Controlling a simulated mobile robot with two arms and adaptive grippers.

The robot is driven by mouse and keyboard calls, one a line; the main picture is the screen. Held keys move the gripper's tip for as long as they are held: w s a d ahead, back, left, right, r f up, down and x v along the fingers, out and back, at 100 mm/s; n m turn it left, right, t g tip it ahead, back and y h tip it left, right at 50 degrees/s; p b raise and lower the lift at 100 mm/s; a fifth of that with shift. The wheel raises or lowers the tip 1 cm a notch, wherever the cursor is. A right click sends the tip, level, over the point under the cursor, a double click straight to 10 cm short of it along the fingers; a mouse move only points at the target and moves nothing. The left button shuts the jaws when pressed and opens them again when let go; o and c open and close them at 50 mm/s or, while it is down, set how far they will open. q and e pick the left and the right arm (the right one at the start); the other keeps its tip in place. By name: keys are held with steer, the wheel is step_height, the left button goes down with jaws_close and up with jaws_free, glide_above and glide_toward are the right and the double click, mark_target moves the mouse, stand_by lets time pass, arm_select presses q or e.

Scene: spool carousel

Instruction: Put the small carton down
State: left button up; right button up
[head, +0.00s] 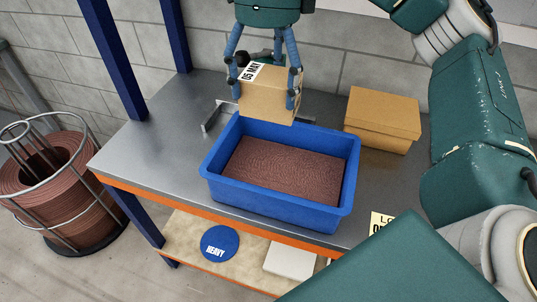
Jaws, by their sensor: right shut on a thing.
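The small carton (266,97) is a tan cardboard box with a white label reading "05 MAY" on its top. My right gripper (266,88) is shut on it, its blue-grey fingers on either side. The carton is held over the back edge of a blue bin (270,215), and I cannot tell how high. The bin stands on the grey metal table (150,150) and has a brown, textured surface inside. My left gripper is not in view.
A larger tan box (383,118) stands at the right back of the table. A metal bracket (212,118) sits behind the bin. The table's left part is clear. Blue posts (113,55) rise at the left. A wire-spool cage (62,190) stands on the floor at left.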

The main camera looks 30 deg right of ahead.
steer(key=f, duration=0.2)
steer(key=s+f+b, duration=0.1)
steer(key=f, duration=0.2)
steer(key=s+f, duration=0.1)
steer(key=f, duration=0.2)
steer(key=shift+f, duration=0.2)
steer(key=f, duration=0.3)
steer(key=f+p, duration=0.1)
steer(key=f, duration=0.5)
steer(key=shift+w+f, duration=0.3)
steer(key=shift+w, duration=0.1)
steer(key=shift+f, duration=0.35)
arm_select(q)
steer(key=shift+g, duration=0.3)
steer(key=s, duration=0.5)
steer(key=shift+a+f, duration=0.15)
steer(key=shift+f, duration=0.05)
arm_select(e)
steer(key=shift+f, duration=0.15)
